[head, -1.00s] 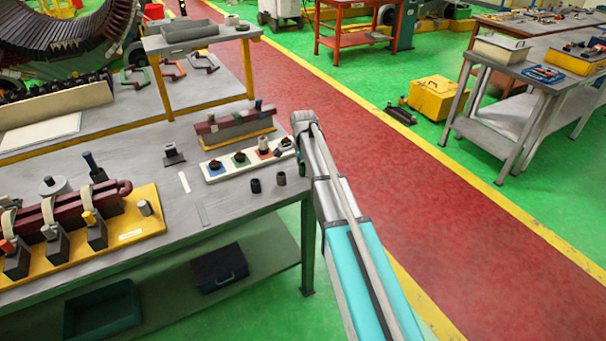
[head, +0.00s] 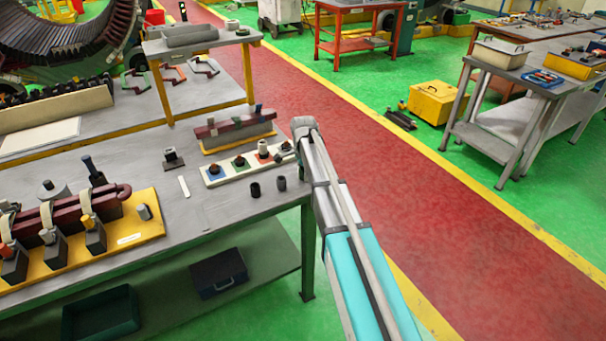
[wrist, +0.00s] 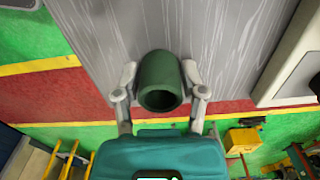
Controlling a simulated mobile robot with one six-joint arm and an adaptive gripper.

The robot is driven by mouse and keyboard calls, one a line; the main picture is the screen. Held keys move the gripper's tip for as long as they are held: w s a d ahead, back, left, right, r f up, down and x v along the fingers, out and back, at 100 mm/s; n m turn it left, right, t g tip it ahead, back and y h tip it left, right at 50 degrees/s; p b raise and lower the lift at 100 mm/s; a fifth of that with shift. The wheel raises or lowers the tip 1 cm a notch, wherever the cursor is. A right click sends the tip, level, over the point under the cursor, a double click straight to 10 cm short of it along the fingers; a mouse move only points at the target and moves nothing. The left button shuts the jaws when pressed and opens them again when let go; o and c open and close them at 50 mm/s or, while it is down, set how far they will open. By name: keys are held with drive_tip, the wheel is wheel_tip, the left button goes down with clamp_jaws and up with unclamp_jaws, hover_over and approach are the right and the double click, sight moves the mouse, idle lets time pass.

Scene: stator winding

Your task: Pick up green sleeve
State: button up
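A dark green sleeve (wrist: 160,82), a short hollow tube, is in the middle of the wrist view with its open end toward the camera. My gripper (wrist: 160,74) has one finger on each side of it. A narrow gap shows on the left, and the right fingertip is very close to the sleeve. The gripper looks open around it. I cannot tell which is green.
A white tray (head: 214,182) with coloured squares lies just behind the sleeves; a pale block (wrist: 288,62) is at the right in the wrist view. A maroon bar on a stand (head: 236,127) is behind the tray. A yellow fixture (head: 150,232) is at left.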

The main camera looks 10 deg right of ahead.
drive_tip(key=shift+c, duration=1.3)
drive_tip(key=shift+r, duration=0.1)
drive_tip(key=shift+r+p, duration=1)
drive_tip(key=shift+p, duration=0.1)
drive_tip(key=s+r+p, duration=1)
drive_tip(key=s, duration=0.4)
drive_tip(key=shift+r+p, duration=0.4)
drive_tip(key=shift+d, duration=0.1)
drive_tip(key=shift+d, duration=0.1)
